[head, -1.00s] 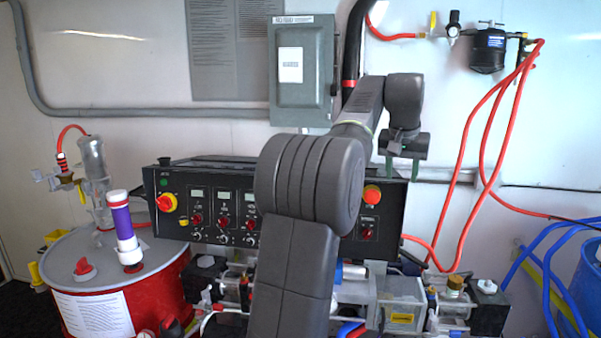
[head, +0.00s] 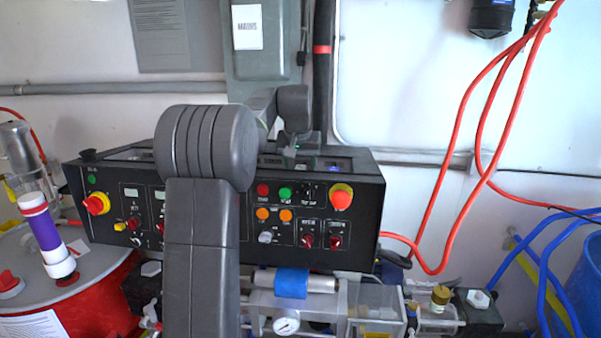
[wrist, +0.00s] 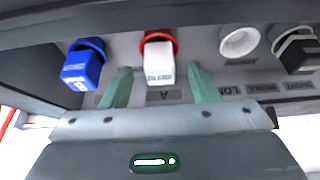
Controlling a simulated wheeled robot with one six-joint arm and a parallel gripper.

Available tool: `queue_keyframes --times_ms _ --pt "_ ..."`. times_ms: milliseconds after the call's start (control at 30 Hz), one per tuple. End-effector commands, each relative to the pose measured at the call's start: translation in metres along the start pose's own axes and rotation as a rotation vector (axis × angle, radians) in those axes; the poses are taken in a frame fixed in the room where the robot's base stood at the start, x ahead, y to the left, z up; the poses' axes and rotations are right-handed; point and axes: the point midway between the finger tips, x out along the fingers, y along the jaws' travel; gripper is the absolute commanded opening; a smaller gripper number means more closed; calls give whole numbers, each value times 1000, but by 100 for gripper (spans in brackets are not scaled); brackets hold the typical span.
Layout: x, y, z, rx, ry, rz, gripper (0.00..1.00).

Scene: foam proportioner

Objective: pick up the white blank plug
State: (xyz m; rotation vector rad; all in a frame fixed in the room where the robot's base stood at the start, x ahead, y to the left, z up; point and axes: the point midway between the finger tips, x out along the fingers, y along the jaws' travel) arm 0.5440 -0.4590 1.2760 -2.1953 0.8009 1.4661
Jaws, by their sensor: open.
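The white plug (wrist: 159,60) is a white block with dark lettering, set against a red ring in the wrist view. My gripper (wrist: 159,70) has two green fingers spread apart, one on each side of the white plug as seen from the wrist. The fingers look clear of it, though the depth between them is hard to judge. In the head view my gripper (head: 288,152) is small and sits over the top of the black console. The white plug cannot be made out in the head view.
A blue plug (wrist: 81,66) is left of the white one. A white round socket (wrist: 239,41) and a dark plug (wrist: 298,50) are to the right. The black console (head: 220,225) has knobs and buttons. Red hoses (head: 465,150) hang at the right.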

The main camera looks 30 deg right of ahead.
Motion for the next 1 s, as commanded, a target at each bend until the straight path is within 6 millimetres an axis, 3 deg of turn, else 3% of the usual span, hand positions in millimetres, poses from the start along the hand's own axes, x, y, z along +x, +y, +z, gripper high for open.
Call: queue_keyframes --times_ms 200,433,700,1000 --pt "22 0 0 0 -1 0 55" --pt "24 0 0 0 0 0 55" --pt "23 0 0 0 0 0 6" --pt "21 0 -1 0 1 0 6"
